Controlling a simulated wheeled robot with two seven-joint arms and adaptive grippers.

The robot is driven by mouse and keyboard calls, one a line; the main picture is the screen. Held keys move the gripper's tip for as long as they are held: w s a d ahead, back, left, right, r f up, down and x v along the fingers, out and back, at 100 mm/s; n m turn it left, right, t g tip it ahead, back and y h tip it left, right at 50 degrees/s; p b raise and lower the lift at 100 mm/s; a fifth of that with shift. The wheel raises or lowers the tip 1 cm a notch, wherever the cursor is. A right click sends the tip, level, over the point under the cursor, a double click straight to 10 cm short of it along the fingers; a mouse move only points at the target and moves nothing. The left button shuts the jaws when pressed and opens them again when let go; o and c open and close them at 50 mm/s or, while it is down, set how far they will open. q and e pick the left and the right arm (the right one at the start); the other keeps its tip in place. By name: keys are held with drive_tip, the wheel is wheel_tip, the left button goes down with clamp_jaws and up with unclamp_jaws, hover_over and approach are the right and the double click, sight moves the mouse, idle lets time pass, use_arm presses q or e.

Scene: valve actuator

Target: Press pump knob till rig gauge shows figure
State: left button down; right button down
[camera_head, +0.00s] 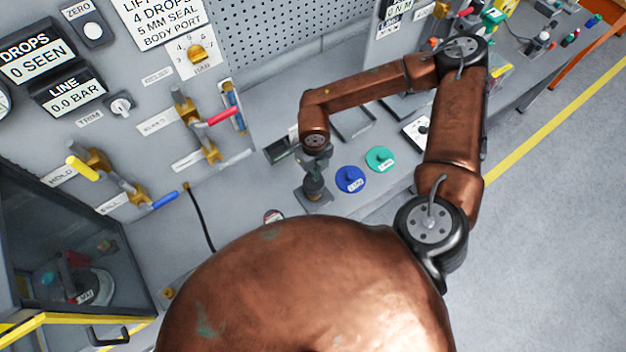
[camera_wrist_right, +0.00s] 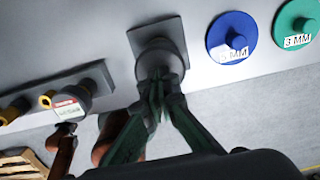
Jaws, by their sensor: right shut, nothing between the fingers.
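The pump knob (camera_wrist_right: 158,55) is a dark round part on a square grey plate; in the head view it shows as a dark post on its base (camera_head: 314,198). My right gripper (camera_wrist_right: 158,88) is shut and empty, its fingertips pointing at the knob and overlapping it in the wrist view. Whether they touch it I cannot tell. In the head view the right gripper (camera_head: 315,165) is right above the post. The line display (camera_head: 70,98) on the panel reads 0.0 BAR. A display (camera_head: 38,55) above it reads DROPS 0 SEEN. My left gripper is out of view.
A blue disc (camera_head: 350,179) and a green disc (camera_head: 380,159) lie right of the pump. Yellow, red and blue valve handles (camera_head: 220,116) stick out of the panel. A dark-framed clear box (camera_head: 75,270) stands lower left.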

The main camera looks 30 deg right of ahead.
drive_tip(key=shift+f+b, duration=1.15)
drive_tip(key=shift+f, duration=0.3)
drive_tip(key=shift+f+b, duration=0.3)
drive_tip(key=shift+f, duration=0.05)
drive_tip(key=shift+f+b, duration=1.1)
drive_tip(key=shift+f, duration=0.2)
drive_tip(key=shift+r+p, duration=1.7)
drive_tip(key=shift+r, duration=1.8)
drive_tip(key=shift+f, duration=0.15)
drive_tip(key=shift+f+b, duration=0.75)
